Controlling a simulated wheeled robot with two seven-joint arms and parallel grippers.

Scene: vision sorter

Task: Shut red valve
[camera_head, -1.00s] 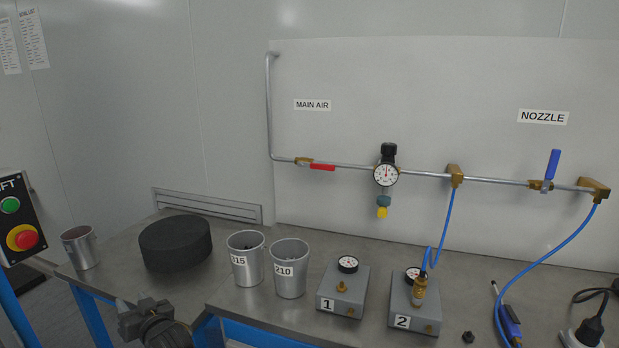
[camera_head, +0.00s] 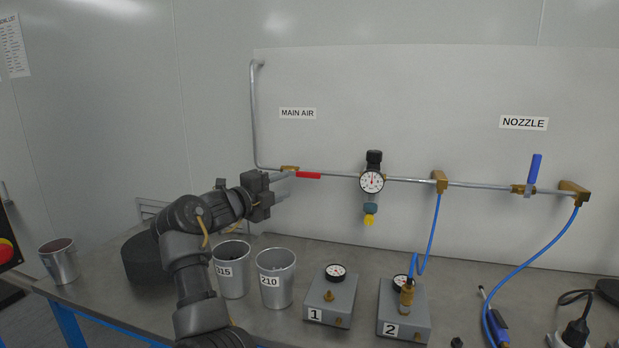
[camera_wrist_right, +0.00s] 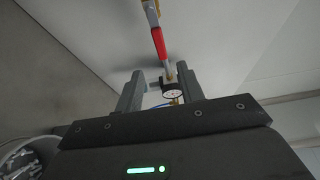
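The red valve handle (camera_head: 308,175) lies along the metal pipe under the MAIN AIR label, in line with the pipe. Its brass body (camera_head: 289,170) is at the handle's left end. My right gripper (camera_head: 284,187) is just left of and slightly below the valve in the head view, pointing right. In the right wrist view the gripper (camera_wrist_right: 160,75) has its two fingers apart with nothing held between them. There the red handle (camera_wrist_right: 158,43) shows beyond the fingertips, apart from them. My left gripper is not in view.
A pressure gauge (camera_head: 372,182) hangs on the pipe right of the valve. Metal cups (camera_head: 276,290), a black round block (camera_head: 143,262) and grey boxes (camera_head: 332,298) stand on the bench below. A blue-handled valve (camera_head: 534,170) is at the far right.

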